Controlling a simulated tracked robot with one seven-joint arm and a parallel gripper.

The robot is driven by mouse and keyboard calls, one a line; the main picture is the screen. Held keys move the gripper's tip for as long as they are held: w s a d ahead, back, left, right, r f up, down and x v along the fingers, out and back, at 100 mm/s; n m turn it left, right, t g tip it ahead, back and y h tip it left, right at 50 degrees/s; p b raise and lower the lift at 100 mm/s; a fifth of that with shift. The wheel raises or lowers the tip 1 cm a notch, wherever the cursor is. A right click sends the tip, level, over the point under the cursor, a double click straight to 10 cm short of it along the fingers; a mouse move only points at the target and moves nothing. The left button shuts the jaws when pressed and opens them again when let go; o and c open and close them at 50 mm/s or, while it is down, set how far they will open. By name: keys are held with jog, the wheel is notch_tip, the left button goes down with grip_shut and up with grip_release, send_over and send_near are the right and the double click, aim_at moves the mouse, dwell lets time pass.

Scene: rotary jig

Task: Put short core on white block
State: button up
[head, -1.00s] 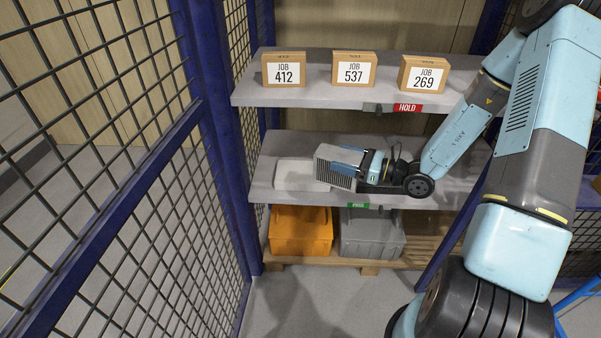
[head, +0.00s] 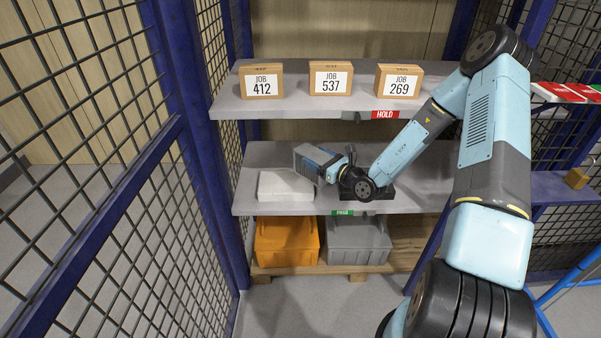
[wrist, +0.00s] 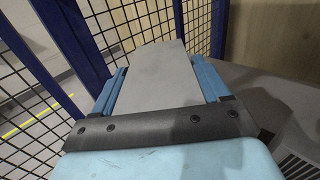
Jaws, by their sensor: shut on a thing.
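My gripper (head: 322,168) is shut on a grey block-like core (head: 308,164). The core is held tilted, above and just behind the right end of the white block (head: 283,186). The white block lies flat on the middle shelf, its left part clear and its top bare. In the wrist view the core (wrist: 157,75) shows a plain grey face between the blue fingers of my gripper (wrist: 160,88). The core appears clear of the white block, but the exact gap cannot be told. The core's far side is hidden.
The upper shelf (head: 235,103) holds job boxes (head: 330,78). Orange (head: 287,242) and grey (head: 358,242) bins stand below. A mesh fence (head: 90,170) is close on the left.

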aim_at(304, 171)
jog(key=w+a+f, duration=0.1)
jog(key=f, duration=0.1)
jog(key=w+a+f, duration=0.1)
jog(key=w+f, duration=0.1)
jog(key=w+a+f, duration=0.2)
jog(key=shift+f, duration=0.2)
jog(key=shift+w+f, duration=0.15)
jog(key=shift+f, duration=1.45)
jog(key=o, duration=1.7)
